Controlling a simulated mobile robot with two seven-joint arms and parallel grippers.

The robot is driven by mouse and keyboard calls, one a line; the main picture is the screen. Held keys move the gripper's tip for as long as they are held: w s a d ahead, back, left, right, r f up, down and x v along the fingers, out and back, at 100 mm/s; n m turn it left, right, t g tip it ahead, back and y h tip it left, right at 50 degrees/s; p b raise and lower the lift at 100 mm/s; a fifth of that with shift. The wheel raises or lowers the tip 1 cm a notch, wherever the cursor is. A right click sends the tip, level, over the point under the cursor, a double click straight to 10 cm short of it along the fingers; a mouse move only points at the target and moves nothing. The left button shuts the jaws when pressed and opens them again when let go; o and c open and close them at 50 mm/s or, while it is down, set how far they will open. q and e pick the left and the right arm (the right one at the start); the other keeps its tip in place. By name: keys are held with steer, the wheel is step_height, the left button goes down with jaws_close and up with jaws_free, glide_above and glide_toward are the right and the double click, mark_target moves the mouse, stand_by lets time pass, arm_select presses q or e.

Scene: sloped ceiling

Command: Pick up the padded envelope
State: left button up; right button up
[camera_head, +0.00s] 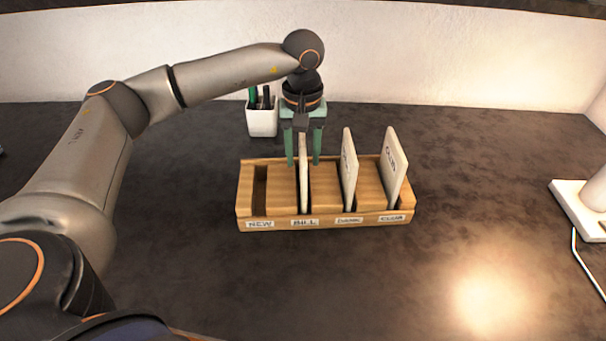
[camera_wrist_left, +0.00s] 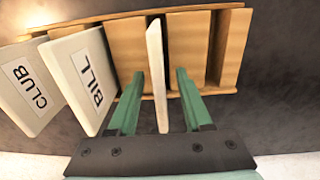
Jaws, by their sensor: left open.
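A thin off-white envelope (camera_head: 304,187) stands upright in the second slot from the left, labelled BILL, of a wooden sorter (camera_head: 325,222). It shows nearly edge-on, so I cannot read its face or tell whether it is padded. My left gripper (camera_head: 303,164) points down over it, with green fingers open, one on each side. In the left wrist view the envelope (camera_wrist_left: 156,55) stands between the open fingers (camera_wrist_left: 159,74), with gaps on both sides. My right gripper is not in view.
Two more pale pieces stand in the sorter: one marked BILL (camera_wrist_left: 91,85) in the third slot and one marked CLUB (camera_wrist_left: 30,90) in the fourth. The NEW slot (camera_head: 260,190) is empty. A white pen cup (camera_head: 262,122) stands behind. A white lamp base (camera_head: 580,208) is at right.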

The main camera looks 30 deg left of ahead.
arm_select(q)
steer(key=shift+c, duration=0.2)
jaws_close()
stand_by(1.1)
